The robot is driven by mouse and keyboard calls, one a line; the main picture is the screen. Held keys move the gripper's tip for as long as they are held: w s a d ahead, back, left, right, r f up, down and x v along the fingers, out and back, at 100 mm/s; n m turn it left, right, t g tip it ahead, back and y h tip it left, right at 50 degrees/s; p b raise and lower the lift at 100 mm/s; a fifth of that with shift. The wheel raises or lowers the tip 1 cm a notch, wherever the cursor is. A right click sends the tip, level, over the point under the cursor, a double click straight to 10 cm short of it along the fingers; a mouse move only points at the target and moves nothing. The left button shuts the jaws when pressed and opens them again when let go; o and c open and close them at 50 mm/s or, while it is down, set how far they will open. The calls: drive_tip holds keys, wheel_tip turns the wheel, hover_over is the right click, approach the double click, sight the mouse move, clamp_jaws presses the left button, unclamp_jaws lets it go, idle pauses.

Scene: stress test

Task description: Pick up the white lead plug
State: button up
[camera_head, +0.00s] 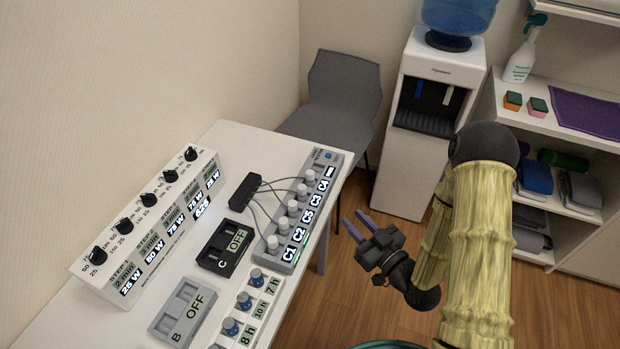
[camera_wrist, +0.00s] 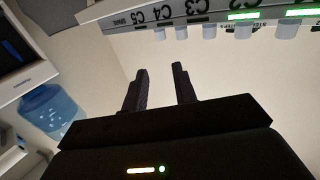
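Several white lead plugs stand in a row on a grey strip panel (camera_head: 284,256) at the table's right edge, beside labels such as C1 and C2. The nearest white plug (camera_head: 272,242) is by C1, and another white plug (camera_head: 309,177) is near the far end. Thin dark leads run from the plugs to a small black box (camera_head: 245,191). My gripper (camera_head: 356,226) is off the table's right side, apart from the panel, its fingers spread and empty. In the wrist view its fingers (camera_wrist: 161,82) point toward the panel, where pale plugs (camera_wrist: 243,31) show at the top.
The white table (camera_head: 262,145) also holds a long white dial unit (camera_head: 150,235), a grey B box (camera_head: 182,308), a black C box (camera_head: 224,249) and a blue-knob timer panel (camera_head: 250,307). A grey chair (camera_head: 343,90), water dispenser (camera_head: 440,70) and shelf (camera_head: 560,125) stand behind.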

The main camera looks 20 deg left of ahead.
drive_tip(key=b+x, duration=0.1)
drive_tip(key=b, duration=0.2)
drive_tip(key=b+x, duration=0.2)
drive_tip(key=b, duration=0.1)
drive_tip(key=shift+w+a+f, duration=0.15)
drive_tip(key=shift+w+f, duration=0.1)
drive_tip(key=shift+w, duration=0.05)
drive_tip(key=a+b, duration=0.1)
drive_tip(key=b, duration=0.5)
drive_tip(key=shift+w, duration=0.2)
approach(310, 179)
drive_tip(key=shift+w+a+r, duration=0.15)
drive_tip(key=shift+w+a, duration=0.25)
drive_tip(key=shift+w, duration=0.15)
drive_tip(key=shift+w+a+r, duration=0.15)
drive_tip(key=shift+w+a, duration=0.2)
drive_tip(key=shift+w, duration=0.15)
drive_tip(key=shift+w+a, duration=0.3)
drive_tip(key=shift+a, duration=0.05)
